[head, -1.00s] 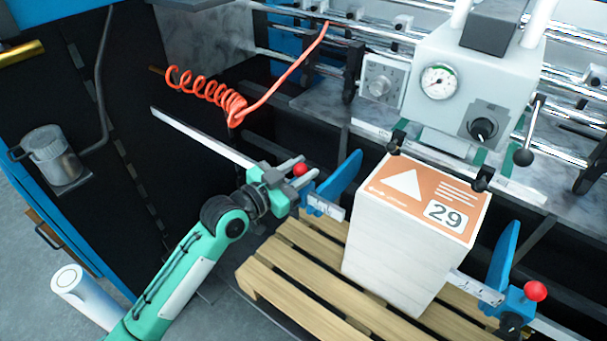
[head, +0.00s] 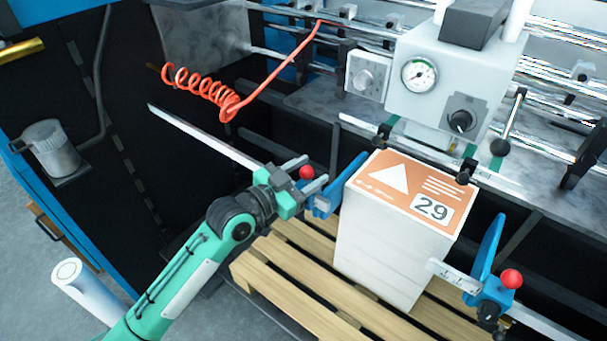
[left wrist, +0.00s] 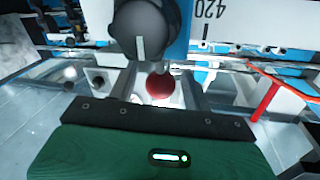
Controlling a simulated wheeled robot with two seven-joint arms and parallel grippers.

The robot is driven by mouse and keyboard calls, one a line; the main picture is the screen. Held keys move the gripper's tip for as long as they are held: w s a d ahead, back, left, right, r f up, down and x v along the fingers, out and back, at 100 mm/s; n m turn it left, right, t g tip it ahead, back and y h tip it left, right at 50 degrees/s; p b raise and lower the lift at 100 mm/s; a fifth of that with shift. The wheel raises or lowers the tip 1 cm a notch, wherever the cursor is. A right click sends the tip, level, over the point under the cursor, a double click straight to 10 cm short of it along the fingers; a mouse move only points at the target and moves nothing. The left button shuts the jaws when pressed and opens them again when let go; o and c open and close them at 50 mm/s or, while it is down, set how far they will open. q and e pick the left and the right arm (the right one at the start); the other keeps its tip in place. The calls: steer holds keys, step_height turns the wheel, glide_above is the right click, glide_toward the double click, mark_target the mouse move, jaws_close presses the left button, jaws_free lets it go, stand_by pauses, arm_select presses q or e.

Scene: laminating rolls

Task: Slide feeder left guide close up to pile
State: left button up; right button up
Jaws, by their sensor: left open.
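The feeder left guide is a blue upright plate (head: 346,182) on a ruled bar, with a red ball knob (head: 306,172). It stands just left of the pile (head: 385,245), a tall white stack with an orange top sheet marked 29. Only a narrow gap shows between them; I cannot tell if they touch. My left gripper (head: 317,169) is open, its fingers on either side of the red knob. In the left wrist view the red knob (left wrist: 160,87) sits between the fingers. My right gripper is not in view.
The right guide (head: 485,255) with its own red knob (head: 511,278) stands right of the pile. A wooden pallet (head: 290,285) lies under the pile. The feeder head with a gauge (head: 419,74) is above and behind. An orange coiled hose (head: 205,88) hangs at the left.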

arm_select(q)
steer(key=shift+s+a, duration=0.1)
steer(key=shift+s, duration=0.05)
steer(key=b+v, duration=0.5)
steer(key=v, duration=0.8)
steer(key=shift+a, duration=0.2)
steer(key=shift+s, duration=0.15)
